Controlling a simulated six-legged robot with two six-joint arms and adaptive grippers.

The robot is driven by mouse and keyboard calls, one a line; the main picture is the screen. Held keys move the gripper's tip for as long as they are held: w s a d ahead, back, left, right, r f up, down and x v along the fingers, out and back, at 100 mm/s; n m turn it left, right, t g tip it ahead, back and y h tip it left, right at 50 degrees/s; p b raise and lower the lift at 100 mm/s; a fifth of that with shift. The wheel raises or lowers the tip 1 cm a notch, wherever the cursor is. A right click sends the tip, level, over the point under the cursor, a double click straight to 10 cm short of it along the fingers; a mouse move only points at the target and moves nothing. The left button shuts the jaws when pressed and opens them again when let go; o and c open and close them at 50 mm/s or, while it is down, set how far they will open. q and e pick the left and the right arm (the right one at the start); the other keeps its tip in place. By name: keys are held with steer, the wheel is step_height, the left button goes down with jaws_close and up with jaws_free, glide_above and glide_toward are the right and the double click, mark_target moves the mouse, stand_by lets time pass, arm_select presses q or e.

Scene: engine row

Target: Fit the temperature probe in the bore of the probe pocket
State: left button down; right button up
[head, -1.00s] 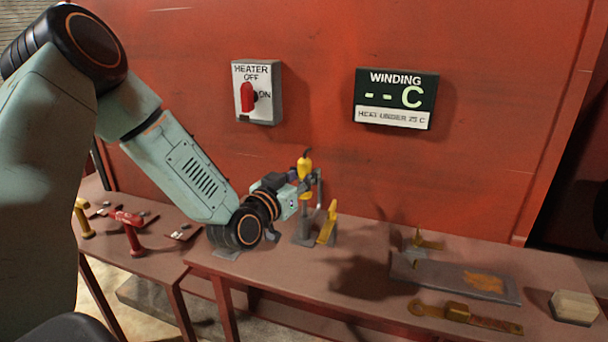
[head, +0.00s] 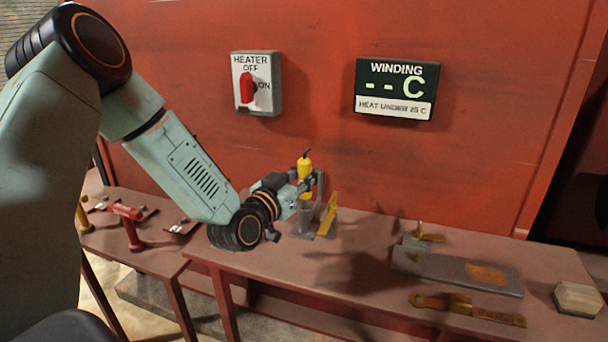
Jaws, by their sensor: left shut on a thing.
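The temperature probe (head: 305,164), yellow with a dark tip on top, stands roughly upright in my left gripper (head: 307,183). The gripper is shut on it, close to the red wall. A grey, cup-like part (head: 305,213), which looks like the probe pocket, stands on the bench just below the probe. The probe's lower end is partly hidden by the gripper, and I cannot tell whether it is inside the bore. A yellow, tilted piece (head: 327,215) stands just right of the pocket. My right gripper is not in view.
The heater switch (head: 257,84) and the winding display (head: 396,89), showing dashes, hang on the wall. On the bench (head: 345,270) lie a grey plate (head: 440,268), a brass tool (head: 468,309) and a pale block (head: 577,300). A red-handled tool (head: 130,226) stands on the left bench.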

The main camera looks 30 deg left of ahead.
mark_target(303, 196)
arm_select(q)
steer(key=shift+f+b, duration=1.15)
steer(key=shift+f, duration=0.4)
steer(key=c, duration=1)
jaws_free()
steer(key=shift+s, duration=0.15)
steer(key=s, duration=0.7)
steer(key=shift+d, duration=0.15)
steer(key=shift+s, duration=0.1)
